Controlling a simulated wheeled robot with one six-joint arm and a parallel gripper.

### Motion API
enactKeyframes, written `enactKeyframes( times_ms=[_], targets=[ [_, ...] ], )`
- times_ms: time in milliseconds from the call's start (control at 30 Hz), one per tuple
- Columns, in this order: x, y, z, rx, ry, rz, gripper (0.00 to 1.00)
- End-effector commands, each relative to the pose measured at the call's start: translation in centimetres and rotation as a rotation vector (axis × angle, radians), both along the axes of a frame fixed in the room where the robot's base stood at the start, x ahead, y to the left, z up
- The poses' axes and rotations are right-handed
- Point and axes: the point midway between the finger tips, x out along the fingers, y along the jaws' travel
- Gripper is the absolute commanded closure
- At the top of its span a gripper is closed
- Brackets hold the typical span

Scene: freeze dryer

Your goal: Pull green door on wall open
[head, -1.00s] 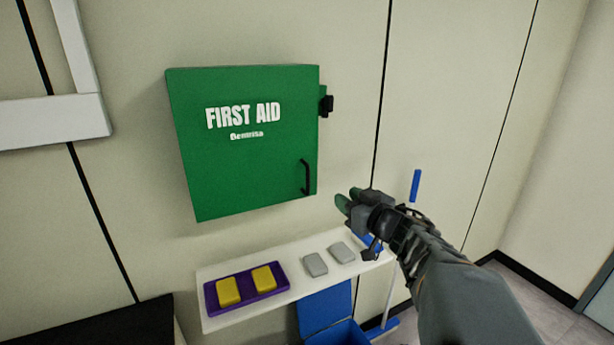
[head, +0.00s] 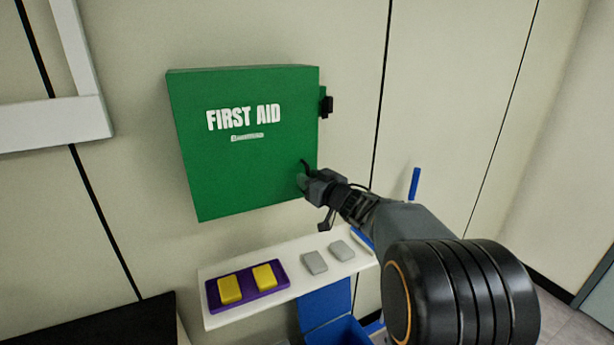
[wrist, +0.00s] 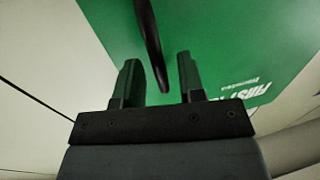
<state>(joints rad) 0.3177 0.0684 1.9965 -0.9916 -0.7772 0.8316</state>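The green first aid door (head: 235,165) is the front of a cabinet on the wall and looks shut. Its black handle (head: 305,163) is at the lower right of the door; my gripper hides most of it in the head view. In the wrist view the handle (wrist: 150,45) reaches down between the two fingers of my gripper (wrist: 160,75). The fingers are apart, with a gap on each side of the handle. My gripper (head: 303,180) is at the door's lower right edge in the head view. I cannot tell whether a finger touches the door.
Below the cabinet a white shelf (head: 222,318) bears a purple tray (head: 247,297) with two yellow blocks, and two grey pieces (head: 314,262). A blue bin (head: 335,330) is under the shelf. A black latch (head: 327,103) sits at the cabinet's right side.

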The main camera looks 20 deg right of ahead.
Motion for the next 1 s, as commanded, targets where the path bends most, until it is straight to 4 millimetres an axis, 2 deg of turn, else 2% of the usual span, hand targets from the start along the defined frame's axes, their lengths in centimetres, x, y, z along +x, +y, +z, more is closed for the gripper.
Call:
enactKeyframes(
  times_ms=[200, 467, 867, 1000],
  targets=[
    [0.95, 0.37, -0.02, 0.000, 0.001, 0.001, 0.64],
    [1.00, 0.37, -0.02, 0.000, 0.000, 0.001, 0.64],
    [0.98, 0.37, -0.01, 0.000, 0.000, 0.001, 1.00],
    [0.98, 0.37, -0.01, 0.000, 0.000, 0.001, 1.00]
  ],
)
